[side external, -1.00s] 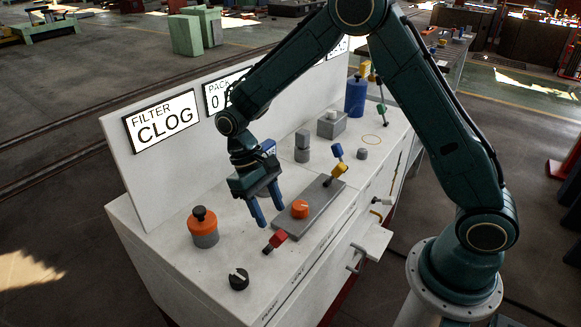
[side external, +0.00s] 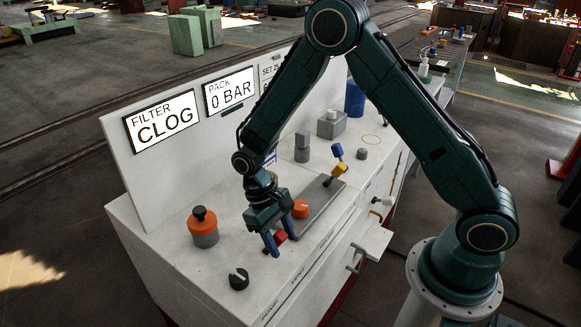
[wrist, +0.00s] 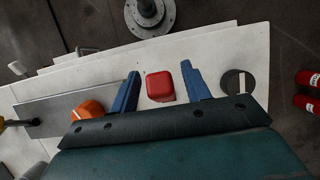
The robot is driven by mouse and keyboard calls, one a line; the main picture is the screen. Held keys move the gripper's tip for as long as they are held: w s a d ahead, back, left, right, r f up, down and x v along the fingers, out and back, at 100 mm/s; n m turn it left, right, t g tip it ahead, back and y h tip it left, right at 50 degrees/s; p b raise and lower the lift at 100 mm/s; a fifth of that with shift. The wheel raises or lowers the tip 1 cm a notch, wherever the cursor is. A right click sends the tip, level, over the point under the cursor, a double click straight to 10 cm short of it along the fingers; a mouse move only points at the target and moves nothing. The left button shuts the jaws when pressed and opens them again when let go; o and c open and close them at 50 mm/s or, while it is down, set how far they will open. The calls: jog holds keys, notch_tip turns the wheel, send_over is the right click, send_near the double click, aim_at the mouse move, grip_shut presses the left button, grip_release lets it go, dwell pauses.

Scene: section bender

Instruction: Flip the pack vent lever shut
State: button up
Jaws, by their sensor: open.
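The vent lever has a red block-shaped handle (side external: 281,236), low over the white bench top near its front edge. In the wrist view the red handle (wrist: 160,86) sits between the two blue fingers. My gripper (side external: 276,240) points down over it, and in the wrist view my gripper (wrist: 162,76) is open with a gap showing on both sides of the red handle. In the side view the fingers hide much of the lever, so its tilt and pivot are hard to see.
An orange knob (side external: 300,209) on a grey plate (side external: 318,212) is close beside the gripper. A black knob (side external: 238,279) and an orange-topped cylinder (side external: 203,227) stand to the left. A yellow lever (side external: 339,170) is farther back. Panels read FILTER CLOG (side external: 163,117) and PACK 0 BAR (side external: 230,92).

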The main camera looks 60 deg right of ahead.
grip_shut()
jog(key=shift+w, duration=0.1)
jog(key=shift+w+r+g, duration=0.25)
jog(key=shift+w+g, duration=0.4)
jog(key=shift+g, duration=0.45)
jog(key=shift+w+r+g, duration=0.25)
jog(key=shift+w+g, duration=0.4)
jog(key=shift+g, duration=0.45)
grip_release()
jog(key=shift+s+a+t, duration=0.1)
jog(key=shift+s+t, duration=0.05)
jog(key=shift+t, duration=0.15)
